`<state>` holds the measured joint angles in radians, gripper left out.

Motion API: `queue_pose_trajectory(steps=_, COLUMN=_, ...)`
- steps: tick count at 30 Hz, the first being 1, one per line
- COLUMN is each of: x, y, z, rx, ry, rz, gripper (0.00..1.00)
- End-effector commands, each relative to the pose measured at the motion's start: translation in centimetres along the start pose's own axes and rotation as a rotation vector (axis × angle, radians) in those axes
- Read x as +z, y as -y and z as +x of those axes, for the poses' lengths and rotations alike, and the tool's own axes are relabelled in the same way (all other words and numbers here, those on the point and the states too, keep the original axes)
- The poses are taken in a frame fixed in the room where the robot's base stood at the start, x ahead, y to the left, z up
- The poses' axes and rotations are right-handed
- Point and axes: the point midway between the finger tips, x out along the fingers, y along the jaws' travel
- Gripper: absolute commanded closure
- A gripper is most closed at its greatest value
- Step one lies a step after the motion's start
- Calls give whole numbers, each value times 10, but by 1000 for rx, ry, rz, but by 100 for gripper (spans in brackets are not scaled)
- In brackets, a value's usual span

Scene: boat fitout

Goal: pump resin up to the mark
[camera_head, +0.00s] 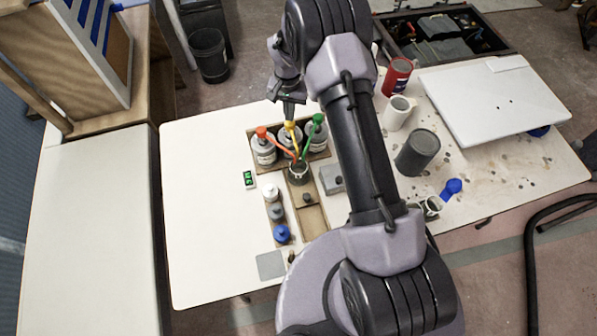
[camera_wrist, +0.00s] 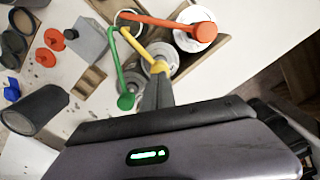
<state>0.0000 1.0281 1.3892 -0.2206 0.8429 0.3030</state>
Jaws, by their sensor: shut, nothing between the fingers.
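Three pump bottles stand in a row in a wooden rack, with an orange pump (camera_head: 262,132), a yellow pump (camera_head: 290,126) and a green pump (camera_head: 318,119). Their long spouts converge over a small cup (camera_head: 299,173) in front; in the wrist view the orange (camera_wrist: 203,32), yellow (camera_wrist: 159,67) and green (camera_wrist: 125,101) heads show from above, with the cup (camera_wrist: 128,20) at the top. My gripper (camera_head: 289,113) is shut and empty, directly over the yellow head. Its fingertips (camera_wrist: 158,80) meet the head in the picture; I cannot tell whether they touch. The cup's level and mark are not readable.
Small bottles, one a blue-topped jar (camera_head: 282,234), stand in front. A dark cylinder (camera_head: 418,153), white mug (camera_head: 397,112) and red can (camera_head: 397,76) stand to the right. The table's left part is clear.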

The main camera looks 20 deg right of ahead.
Motion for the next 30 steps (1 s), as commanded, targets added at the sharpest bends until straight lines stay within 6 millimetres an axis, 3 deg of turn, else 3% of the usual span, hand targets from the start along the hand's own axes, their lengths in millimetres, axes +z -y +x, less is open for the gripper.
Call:
queue_pose_trajectory(steps=8, x=0, y=0, z=1, rx=0, ry=0, rz=0, gripper=100)
queue_pose_trajectory(steps=30, x=0, y=0, z=28, rx=0, ry=1, rz=0, gripper=100)
